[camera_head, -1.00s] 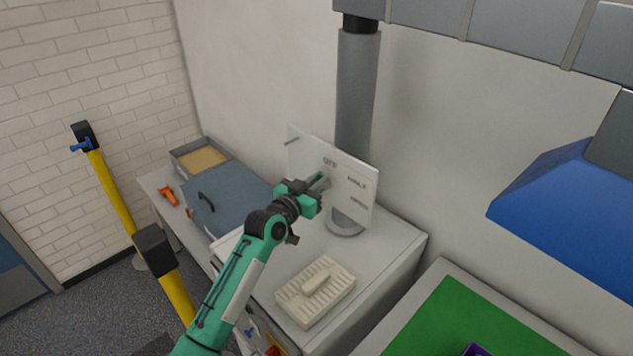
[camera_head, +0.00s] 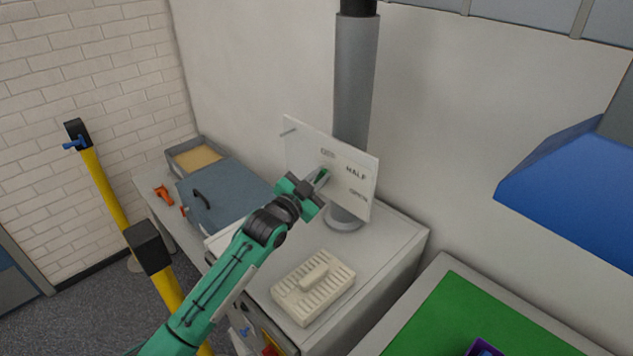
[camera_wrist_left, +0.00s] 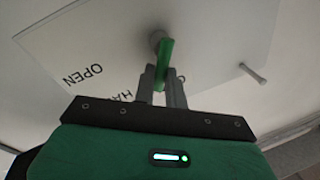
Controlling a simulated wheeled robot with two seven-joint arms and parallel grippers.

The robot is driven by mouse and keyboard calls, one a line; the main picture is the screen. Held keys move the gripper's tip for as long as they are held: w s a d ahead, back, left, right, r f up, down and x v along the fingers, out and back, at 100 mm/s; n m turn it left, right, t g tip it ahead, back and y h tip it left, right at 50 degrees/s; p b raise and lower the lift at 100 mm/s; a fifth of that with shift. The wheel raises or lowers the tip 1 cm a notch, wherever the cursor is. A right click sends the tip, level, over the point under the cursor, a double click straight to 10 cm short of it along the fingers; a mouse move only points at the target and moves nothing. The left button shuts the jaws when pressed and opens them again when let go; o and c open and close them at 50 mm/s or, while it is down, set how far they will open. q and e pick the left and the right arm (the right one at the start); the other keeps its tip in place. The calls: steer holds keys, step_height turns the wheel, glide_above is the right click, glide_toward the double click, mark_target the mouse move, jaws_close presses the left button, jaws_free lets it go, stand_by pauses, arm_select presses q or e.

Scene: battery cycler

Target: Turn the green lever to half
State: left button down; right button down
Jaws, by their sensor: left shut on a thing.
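The green lever (camera_head: 323,175) is mounted on a white panel (camera_head: 362,163) marked HALF and OPEN, with a third label higher up that is too blurred to read. In the left wrist view the green lever (camera_wrist_left: 166,58) runs from a round grey pivot down between the fingers. My left gripper (camera_head: 316,184) is at the panel, shut on the lever's free end; it also shows in the left wrist view (camera_wrist_left: 160,82). The fingers partly cover the HALF label in the wrist view. My right gripper is not in view.
A grey vertical pipe (camera_head: 355,85) stands behind the panel. A ribbed cream block (camera_head: 313,287) lies on the white cabinet top (camera_head: 385,240). A blue-grey lidded box (camera_head: 215,197) and an open tray (camera_head: 184,151) stand left. A blue hood (camera_head: 565,180) hangs right.

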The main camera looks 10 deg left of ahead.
arm_select(q)
steer(key=shift+s+d+f+m+b, duration=0.15)
steer(key=shift+m+b, duration=0.2)
steer(key=shift+m, duration=0.45)
steer(key=shift+d+f+m+b, duration=0.15)
steer(key=shift+m+b, duration=0.15)
steer(key=shift+m, duration=0.5)
steer(key=shift+h, duration=0.4)
steer(key=c, duration=1.5)
jaws_free()
steer(key=shift+o, duration=0.2)
steer(key=b+v, duration=0.4)
steer(key=v, duration=1)
